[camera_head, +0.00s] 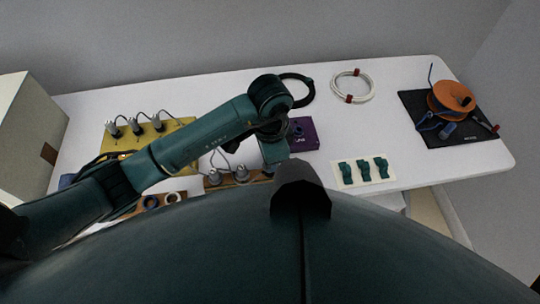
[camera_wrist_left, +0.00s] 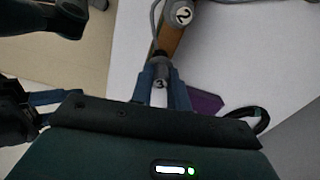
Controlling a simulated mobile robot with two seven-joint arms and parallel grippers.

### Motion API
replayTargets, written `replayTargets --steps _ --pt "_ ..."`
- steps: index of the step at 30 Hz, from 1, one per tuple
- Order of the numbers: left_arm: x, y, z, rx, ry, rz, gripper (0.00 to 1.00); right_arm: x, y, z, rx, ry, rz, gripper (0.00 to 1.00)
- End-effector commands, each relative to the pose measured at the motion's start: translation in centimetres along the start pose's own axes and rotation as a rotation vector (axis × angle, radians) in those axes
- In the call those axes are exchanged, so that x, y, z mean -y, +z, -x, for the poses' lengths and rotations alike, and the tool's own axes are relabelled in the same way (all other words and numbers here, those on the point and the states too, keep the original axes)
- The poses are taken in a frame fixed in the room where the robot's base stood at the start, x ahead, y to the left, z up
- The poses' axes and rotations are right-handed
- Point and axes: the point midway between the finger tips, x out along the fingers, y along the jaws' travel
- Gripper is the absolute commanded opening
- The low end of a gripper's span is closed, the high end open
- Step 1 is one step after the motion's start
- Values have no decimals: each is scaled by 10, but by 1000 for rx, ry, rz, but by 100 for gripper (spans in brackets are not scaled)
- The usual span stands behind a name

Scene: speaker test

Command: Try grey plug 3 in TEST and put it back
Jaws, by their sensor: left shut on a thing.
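My left gripper (camera_wrist_left: 162,92) is shut on a grey plug marked 3 (camera_wrist_left: 160,75), seen in the left wrist view. The plug is at the near end of a brown wooden strip (camera_wrist_left: 171,38); I cannot tell whether it is seated or lifted. A plug marked 2 (camera_wrist_left: 183,15) stands on the strip. In the head view, two grey plugs stand on the strip (camera_head: 226,184), and my left arm hides the gripper's fingertips. A purple box (camera_head: 305,134) is just behind the left hand. A dark gripper-like part with blue fingers, probably my right gripper (camera_wrist_left: 62,108), is at the left wrist view's edge.
A yellow panel (camera_head: 185,140) with several grey plugs is at the left, partly behind my arm.

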Motion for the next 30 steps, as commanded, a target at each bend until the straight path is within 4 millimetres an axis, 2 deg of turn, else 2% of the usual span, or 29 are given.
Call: replayTargets --steps 9,30 --pt "0 0 1 1 0 0 0 1 -4 3 0 -2 0 36" --pt "0 0 -7 0 0 0 0 0 2 0 4 -2 3 36"
